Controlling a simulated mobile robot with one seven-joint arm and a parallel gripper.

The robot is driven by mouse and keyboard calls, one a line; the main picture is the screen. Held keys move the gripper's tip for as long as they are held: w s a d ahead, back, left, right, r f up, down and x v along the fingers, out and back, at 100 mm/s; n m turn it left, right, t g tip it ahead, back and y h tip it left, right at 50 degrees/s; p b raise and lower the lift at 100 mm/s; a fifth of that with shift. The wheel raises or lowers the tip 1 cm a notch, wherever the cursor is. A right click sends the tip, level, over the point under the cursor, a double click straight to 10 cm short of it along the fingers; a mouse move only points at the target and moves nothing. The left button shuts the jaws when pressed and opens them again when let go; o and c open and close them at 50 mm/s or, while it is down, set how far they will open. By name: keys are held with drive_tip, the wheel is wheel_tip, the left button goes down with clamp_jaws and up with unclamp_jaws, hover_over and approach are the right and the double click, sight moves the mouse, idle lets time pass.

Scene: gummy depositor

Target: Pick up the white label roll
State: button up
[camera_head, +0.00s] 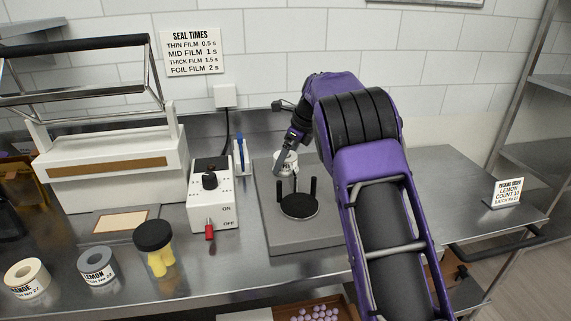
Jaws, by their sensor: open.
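A white label roll (291,168) with dark print stands at the back of a grey plate, behind several black posts and a round black pad. My gripper (281,166) reaches down to it from above, with a grey finger in front of the roll's left part. The jaws are open. The far finger is hidden, so I cannot tell whether the roll sits between the fingers or touches them. A cream roll (27,279) marked orange and a grey roll (97,266) marked lemon stand at the front left.
The grey plate (321,236) lies on a steel counter. A control box (211,212) with a red switch, a jar (157,251) of yellow pieces and a white sealer (110,172) stand left. A packing order sign (507,192) stands right. The counter right of my arm is mostly clear.

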clamp_jaws()
idle(0.3)
drive_tip(key=shift+r, duration=0.1)
wheel_tip(320, 180, up, 10)
drive_tip(key=p, duration=0.2)
drive_tip(key=shift+p, duration=0.3)
drive_tip(key=shift+c, duration=1.8)
unclamp_jaws()
clamp_jaws()
